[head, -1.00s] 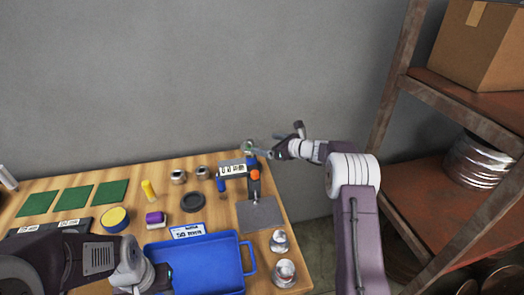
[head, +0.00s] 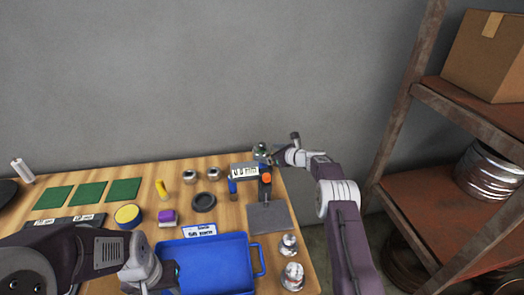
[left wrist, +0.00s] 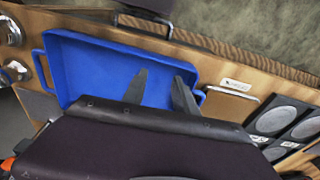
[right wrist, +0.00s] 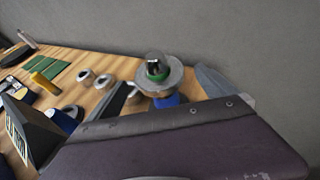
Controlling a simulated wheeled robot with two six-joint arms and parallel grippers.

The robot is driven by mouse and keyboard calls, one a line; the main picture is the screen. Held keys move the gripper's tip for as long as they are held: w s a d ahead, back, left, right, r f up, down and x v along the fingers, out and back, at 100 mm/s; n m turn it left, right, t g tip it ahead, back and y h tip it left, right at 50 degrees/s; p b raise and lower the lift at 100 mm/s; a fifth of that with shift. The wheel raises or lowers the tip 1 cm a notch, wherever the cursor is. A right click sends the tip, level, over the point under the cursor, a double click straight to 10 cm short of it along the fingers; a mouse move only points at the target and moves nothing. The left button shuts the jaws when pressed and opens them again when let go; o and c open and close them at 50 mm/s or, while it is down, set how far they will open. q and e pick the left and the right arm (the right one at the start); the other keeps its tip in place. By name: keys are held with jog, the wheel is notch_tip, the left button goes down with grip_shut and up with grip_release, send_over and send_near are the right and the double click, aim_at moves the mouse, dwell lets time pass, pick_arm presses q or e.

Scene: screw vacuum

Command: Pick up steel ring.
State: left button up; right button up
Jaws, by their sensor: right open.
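A round grey steel ring (right wrist: 177,81) with a green band and a shiny knob at its centre shows in the right wrist view, at the table's far right corner. In the head view the knob and ring (head: 261,151) are small and partly hidden by my gripper. My right gripper (right wrist: 168,92) is open, its fingers apart on either side of the ring; I cannot tell whether they touch it. It also shows in the head view (head: 271,157). My left gripper (left wrist: 160,88) is open and empty over the blue tray (left wrist: 75,65).
A digital display (head: 245,171) and an orange-tipped stand (head: 266,179) are close to the right gripper. Two small metal rings (head: 190,176), a black ring (head: 204,202), and two shiny metal parts (head: 291,277) sit on the table. A rusty shelf (head: 437,220) stands at right.

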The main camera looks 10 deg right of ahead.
jog(key=shift+w+a+f, duration=0.15)
jog(key=shift+w+a, duration=0.1)
jog(key=shift+w, duration=0.05)
